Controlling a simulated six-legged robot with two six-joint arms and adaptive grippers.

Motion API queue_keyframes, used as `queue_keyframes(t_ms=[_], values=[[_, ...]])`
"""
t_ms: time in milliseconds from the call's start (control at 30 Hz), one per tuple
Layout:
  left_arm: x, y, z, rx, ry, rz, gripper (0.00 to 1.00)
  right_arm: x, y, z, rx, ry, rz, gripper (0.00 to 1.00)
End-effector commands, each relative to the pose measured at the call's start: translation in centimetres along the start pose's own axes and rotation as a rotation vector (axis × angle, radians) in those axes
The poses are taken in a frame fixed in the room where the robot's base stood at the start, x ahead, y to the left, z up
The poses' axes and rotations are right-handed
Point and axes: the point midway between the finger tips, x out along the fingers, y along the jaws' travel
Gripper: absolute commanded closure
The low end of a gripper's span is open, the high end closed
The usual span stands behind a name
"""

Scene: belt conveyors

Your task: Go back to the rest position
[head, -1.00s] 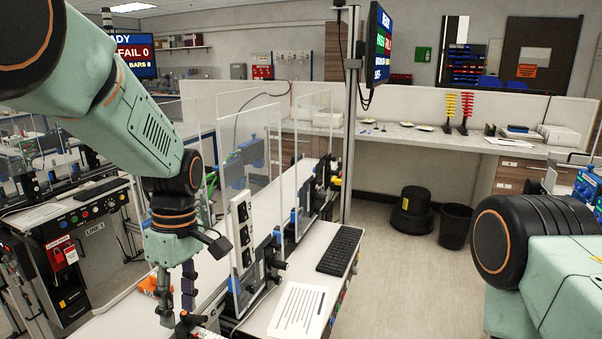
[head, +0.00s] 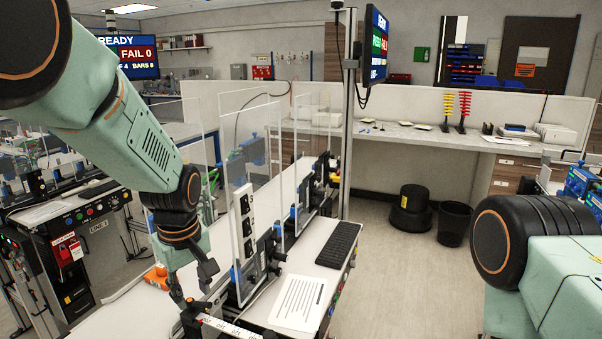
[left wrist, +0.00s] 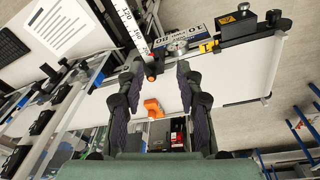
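My left gripper (left wrist: 159,70) is open in the left wrist view. Its two dark fingers stand well apart with nothing held between them. In the head view the left gripper (head: 182,290) hangs below my green left arm, above the white conveyor, and its fingers are hard to make out. An orange block (left wrist: 153,108) shows between and beyond the fingers; it also shows in the head view (head: 157,277), left of the gripper and apart from it. My right arm shows at the lower right of the head view, but its gripper is out of view.
A white ruler (head: 232,327) lies at the front near the left gripper. Clear upright panels (head: 275,165) stand right of the gripper. A keyboard (head: 339,244) and printed sheet (head: 298,302) lie nearby. The floor (head: 385,285) in the middle is clear.

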Motion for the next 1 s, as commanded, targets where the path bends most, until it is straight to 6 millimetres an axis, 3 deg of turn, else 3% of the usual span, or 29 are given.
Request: queue_keyframes(t_ms=[167,367,600,800,1000], values=[[5.5,-0.8,0.4,0.211,0.087,0.091,0.64,1.7,0.0,0.0,0.0,0.0,0.0,0.36],[15.8,-4.5,3.5,0.465,0.167,0.144,0.64,5.8,0.0,0.0,0.0,0.0,0.0,0.36],[26.6,-11.1,9.5,0.686,0.196,0.149,0.64,11.1,0.1,0.0,0.0,-0.001,0.0,0.36],[33.4,-17.2,15.2,0.789,0.156,0.127,0.64,15.3,0.1,0.0,0.0,0.0,0.0,0.36],[39.0,-23.6,21.3,0.811,0.048,0.084,0.64,19.5,0.1,0.0,0.0,0.0,0.0,0.36]])
